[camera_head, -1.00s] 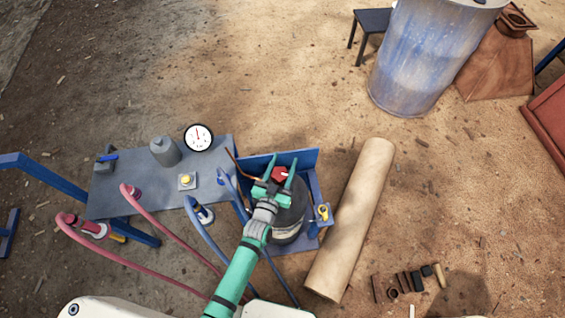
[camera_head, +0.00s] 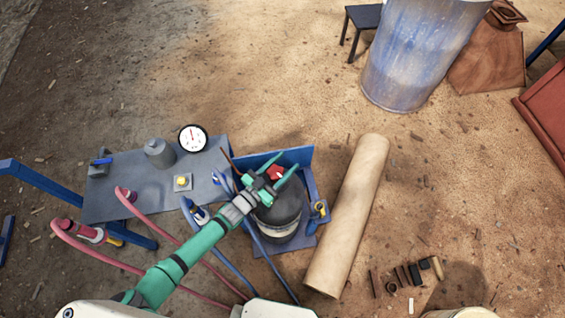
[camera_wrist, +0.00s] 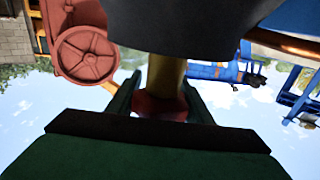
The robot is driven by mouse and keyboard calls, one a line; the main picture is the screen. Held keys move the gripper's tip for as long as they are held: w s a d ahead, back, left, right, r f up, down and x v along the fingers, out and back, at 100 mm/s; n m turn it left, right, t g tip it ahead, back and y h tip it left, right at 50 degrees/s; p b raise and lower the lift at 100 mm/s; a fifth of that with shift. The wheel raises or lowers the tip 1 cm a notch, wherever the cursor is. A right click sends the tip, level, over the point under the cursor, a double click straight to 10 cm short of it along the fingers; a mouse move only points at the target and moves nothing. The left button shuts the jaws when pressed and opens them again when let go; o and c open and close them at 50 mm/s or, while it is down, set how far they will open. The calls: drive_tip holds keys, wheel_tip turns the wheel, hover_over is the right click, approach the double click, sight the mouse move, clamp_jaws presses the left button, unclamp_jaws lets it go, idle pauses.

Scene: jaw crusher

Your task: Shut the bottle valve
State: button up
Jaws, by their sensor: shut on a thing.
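The bottle valve is a red knob (camera_head: 275,172) on top of a dark bottle (camera_head: 280,217) in a blue holder. My gripper (camera_head: 281,169) is at the bottle's top, its two green fingers on either side of the red knob, pointing up and to the right. In the wrist view the red knob (camera_wrist: 160,105) sits between the fingertips, below a yellow stem (camera_wrist: 165,72) and the dark bottle (camera_wrist: 195,25). My gripper is shut on the knob. Part of the knob is hidden by the fingers in the head view.
Left of the bottle is a grey table (camera_head: 130,190) with a round gauge (camera_head: 193,138), a grey canister (camera_head: 159,153) and a yellow button (camera_head: 182,182). Red and blue hoses run in front of it. A long tan roll (camera_head: 345,220) lies to the right.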

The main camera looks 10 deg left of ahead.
drive_tip(key=shift+s+d+m+g+h, duration=0.15)
drive_tip(key=shift+m+g+h, duration=0.45)
drive_tip(key=shift+h, duration=0.15)
drive_tip(key=shift+s+d+m+g+h, duration=0.1)
drive_tip(key=shift+s+m+g+h, duration=0.05)
drive_tip(key=shift+m+g+h, duration=0.5)
drive_tip(key=o, duration=1)
drive_tip(key=shift+o, duration=0.2)
